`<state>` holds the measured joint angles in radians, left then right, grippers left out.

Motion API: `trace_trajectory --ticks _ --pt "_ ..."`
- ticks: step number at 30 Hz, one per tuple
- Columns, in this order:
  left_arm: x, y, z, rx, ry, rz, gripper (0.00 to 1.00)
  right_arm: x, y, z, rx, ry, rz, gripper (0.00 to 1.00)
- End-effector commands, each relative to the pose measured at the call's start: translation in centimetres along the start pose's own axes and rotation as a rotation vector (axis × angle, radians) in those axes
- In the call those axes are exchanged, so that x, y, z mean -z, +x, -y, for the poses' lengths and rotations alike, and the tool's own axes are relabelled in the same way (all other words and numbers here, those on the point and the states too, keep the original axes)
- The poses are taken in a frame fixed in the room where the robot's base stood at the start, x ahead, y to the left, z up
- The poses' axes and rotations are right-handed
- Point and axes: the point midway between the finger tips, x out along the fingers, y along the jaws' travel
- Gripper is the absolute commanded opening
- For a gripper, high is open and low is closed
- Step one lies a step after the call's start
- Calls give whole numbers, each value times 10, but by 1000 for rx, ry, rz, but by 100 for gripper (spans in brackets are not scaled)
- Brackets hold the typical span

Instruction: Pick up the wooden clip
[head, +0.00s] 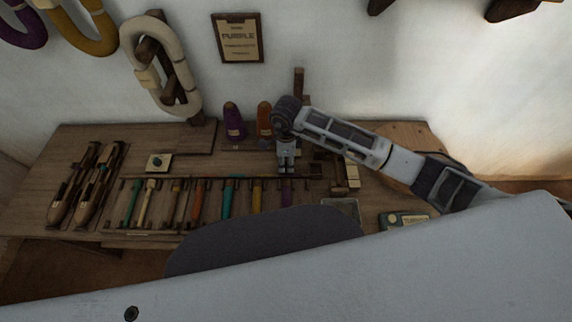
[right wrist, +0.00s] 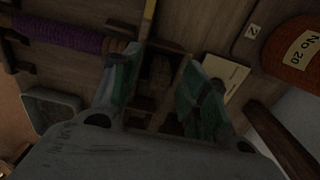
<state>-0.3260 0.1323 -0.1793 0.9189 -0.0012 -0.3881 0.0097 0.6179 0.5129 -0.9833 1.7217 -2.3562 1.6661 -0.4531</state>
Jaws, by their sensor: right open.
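My right gripper (head: 287,168) points down over the right half of the wooden bench, and its fingers are apart. In the right wrist view the two greenish fingers (right wrist: 162,92) stand open with nothing held between them. Small brown wooden pieces (right wrist: 158,72) lie below and between the fingertips; one looks like the wooden clip, but the picture is too dark to be sure. In the head view the small dark wooden parts right of the gripper are too small to tell apart. My left gripper is not in view.
Several coloured bobbins (head: 198,200) lie in a row on the bench. A purple cone (head: 234,122) and an orange cone (head: 264,120) stand behind. Two shuttles (head: 88,184) lie at left. My body hides the front.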

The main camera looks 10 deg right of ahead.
Motion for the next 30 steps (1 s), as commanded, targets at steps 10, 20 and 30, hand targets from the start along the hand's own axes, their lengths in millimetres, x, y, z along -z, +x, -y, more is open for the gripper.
trace_trajectory --ticks 10,20,30 --pt "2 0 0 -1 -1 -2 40 0 10 0 0 1 0 45" --pt "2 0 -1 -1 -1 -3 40 0 10 0 0 0 0 40" --pt "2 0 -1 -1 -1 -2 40 0 10 0 0 0 0 6"
